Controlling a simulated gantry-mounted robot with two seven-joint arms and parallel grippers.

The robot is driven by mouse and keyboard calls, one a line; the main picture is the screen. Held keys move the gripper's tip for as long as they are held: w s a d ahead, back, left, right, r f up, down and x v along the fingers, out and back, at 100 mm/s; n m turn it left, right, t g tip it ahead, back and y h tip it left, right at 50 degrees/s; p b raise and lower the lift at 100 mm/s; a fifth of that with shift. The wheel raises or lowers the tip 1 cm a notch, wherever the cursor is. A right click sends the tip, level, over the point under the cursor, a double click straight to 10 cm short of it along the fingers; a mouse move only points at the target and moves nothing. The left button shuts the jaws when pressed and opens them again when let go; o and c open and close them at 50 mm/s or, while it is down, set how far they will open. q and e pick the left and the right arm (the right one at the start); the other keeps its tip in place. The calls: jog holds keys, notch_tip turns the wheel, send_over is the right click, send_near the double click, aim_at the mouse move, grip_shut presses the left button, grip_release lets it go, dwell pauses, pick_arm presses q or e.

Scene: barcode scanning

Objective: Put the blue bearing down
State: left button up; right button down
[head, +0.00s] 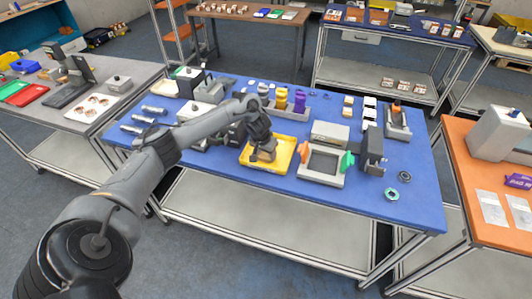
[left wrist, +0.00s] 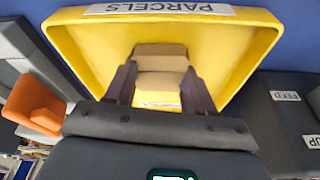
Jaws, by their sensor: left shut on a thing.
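My left gripper (head: 263,150) reaches down into the yellow tray (head: 285,163) on the blue table. The left wrist view shows the tray (left wrist: 75,65) with a PARCELS label on its rim. There the two dark fingers of the left gripper (left wrist: 160,75) are shut on a tan, box-like parcel (left wrist: 160,50) with a pale label low on it. The parcel is inside the tray's outline; whether it touches the floor is hidden. I cannot make out a blue bearing in either view. My right gripper is not in view.
A grey frame (head: 323,180) with orange and green side pieces stands right of the tray. A grey bin (head: 286,112) of yellow and purple parts is behind.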

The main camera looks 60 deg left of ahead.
pick_arm(q)
jog(key=o, duration=1.2)
jog(key=shift+f, duration=0.1)
jog(key=shift+o, duration=0.2)
